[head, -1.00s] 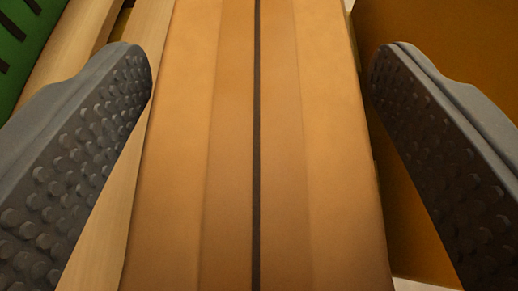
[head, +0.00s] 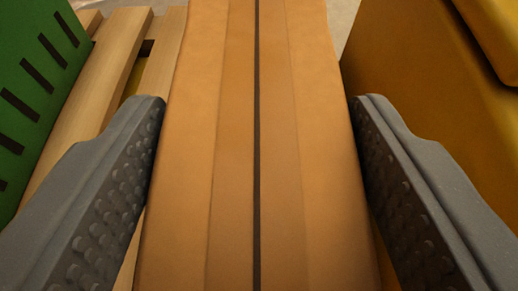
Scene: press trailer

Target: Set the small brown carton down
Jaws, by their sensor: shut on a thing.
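The small brown carton (head: 285,140) fills the middle of the head view, with a dark seam running down its top. My gripper (head: 257,110) is shut on it, with one grey studded finger against each side. The carton's underside is hidden, so I cannot tell whether it touches anything below.
A slatted wooden pallet (head: 118,75) lies at the left, beside and below the carton. A green crate (head: 40,70) with dark slots stands at the far left. A large yellow-brown box or casing (head: 420,85) stands close on the right. A bit of grey floor (head: 343,18) shows at the top.

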